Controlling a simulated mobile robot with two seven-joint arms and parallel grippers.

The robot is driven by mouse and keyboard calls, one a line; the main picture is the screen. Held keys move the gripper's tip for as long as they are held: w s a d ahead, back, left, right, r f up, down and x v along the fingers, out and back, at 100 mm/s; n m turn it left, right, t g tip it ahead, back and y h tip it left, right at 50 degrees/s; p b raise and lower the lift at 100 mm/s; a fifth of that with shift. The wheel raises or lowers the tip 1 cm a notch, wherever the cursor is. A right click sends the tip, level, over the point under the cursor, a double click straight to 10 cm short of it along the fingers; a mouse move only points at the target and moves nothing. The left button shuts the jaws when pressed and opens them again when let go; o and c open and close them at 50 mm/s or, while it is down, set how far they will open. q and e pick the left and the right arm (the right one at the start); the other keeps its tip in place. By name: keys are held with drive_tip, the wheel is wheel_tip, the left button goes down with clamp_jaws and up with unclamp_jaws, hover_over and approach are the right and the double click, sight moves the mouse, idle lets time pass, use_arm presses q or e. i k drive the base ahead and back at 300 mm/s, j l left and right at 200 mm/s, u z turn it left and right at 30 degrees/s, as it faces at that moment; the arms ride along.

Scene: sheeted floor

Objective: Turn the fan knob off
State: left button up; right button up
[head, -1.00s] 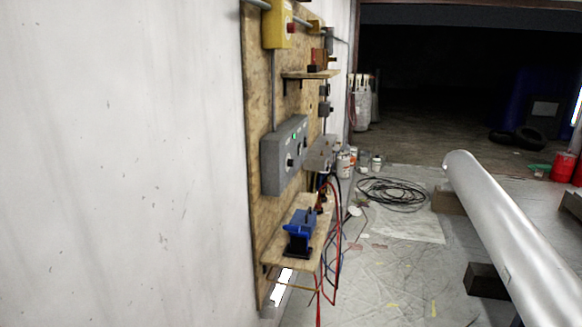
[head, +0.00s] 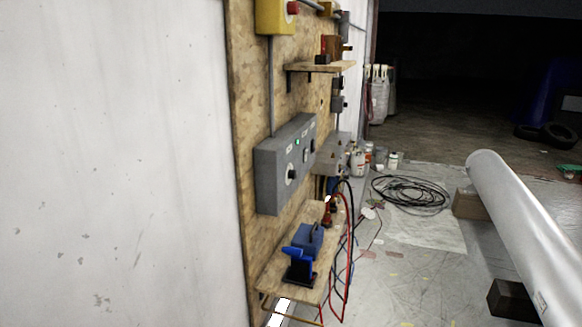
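A grey control box (head: 267,184) is mounted on a plywood board on the wall, left of centre in the head view. Its face carries a dark round knob with a white surround (head: 290,174), a small green light (head: 297,142) and another dark knob (head: 306,154) farther along. The labels are too small to read, so I cannot tell which knob is the fan knob or how it is set. Neither of my grippers shows in the head view.
The plywood board (head: 246,120) has an upper shelf (head: 325,68) and a lower shelf (head: 275,277) jutting out. A blue tool (head: 300,262) and hanging cables occupy the lower shelf. A large pale pipe (head: 520,220) lies at right. Floor between board and pipe is largely open, with coiled cable (head: 410,193).

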sight(292, 173)
drive_tip(key=i+l+u, duration=0.15)
drive_tip(key=i+l, duration=0.25)
drive_tip(key=i, duration=0.2)
drive_tip(key=i+l+u, duration=0.15)
drive_tip(key=i+l, duration=0.25)
drive_tip(key=i, duration=0.15)
